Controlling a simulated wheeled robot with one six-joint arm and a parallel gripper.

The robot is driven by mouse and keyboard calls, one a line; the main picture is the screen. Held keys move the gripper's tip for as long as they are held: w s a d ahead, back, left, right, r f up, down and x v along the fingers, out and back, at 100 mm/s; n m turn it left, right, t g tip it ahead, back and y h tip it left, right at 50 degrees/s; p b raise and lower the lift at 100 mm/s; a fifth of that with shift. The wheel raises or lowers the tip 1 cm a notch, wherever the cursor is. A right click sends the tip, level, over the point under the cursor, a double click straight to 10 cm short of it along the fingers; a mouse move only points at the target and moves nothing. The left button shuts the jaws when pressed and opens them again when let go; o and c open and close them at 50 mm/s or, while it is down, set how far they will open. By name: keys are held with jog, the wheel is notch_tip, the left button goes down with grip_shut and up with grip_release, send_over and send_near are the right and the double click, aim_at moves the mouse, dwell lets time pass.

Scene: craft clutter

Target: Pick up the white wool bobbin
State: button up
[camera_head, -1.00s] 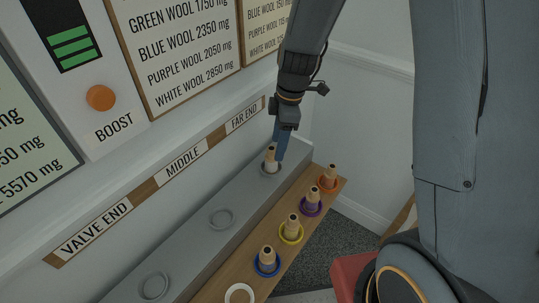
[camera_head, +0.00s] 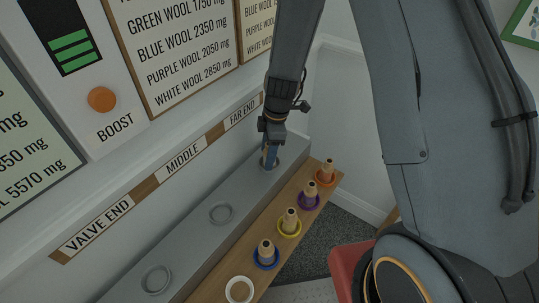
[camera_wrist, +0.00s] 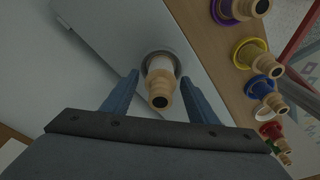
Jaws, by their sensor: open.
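The white wool bobbin (camera_wrist: 160,82) stands in a round socket at the far end of the grey bench (camera_head: 190,238). It has a tan wooden top and a pale wound body, seen from above in the wrist view. My gripper (camera_wrist: 160,76) is open, with one blue finger on each side of the bobbin and gaps visible between. In the head view my gripper (camera_head: 270,158) is over the far-end socket, and its fingers hide most of the bobbin.
A wooden rack (camera_head: 222,285) beside the bench holds orange (camera_head: 326,172), purple (camera_head: 310,195), yellow (camera_head: 289,223) and blue (camera_head: 266,255) bobbins. Its white ring (camera_head: 239,289) is empty. The middle socket (camera_head: 221,213) and valve-end socket (camera_head: 155,280) are empty. The labelled wall stands close behind.

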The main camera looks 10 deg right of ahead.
jog(key=c, duration=1.1)
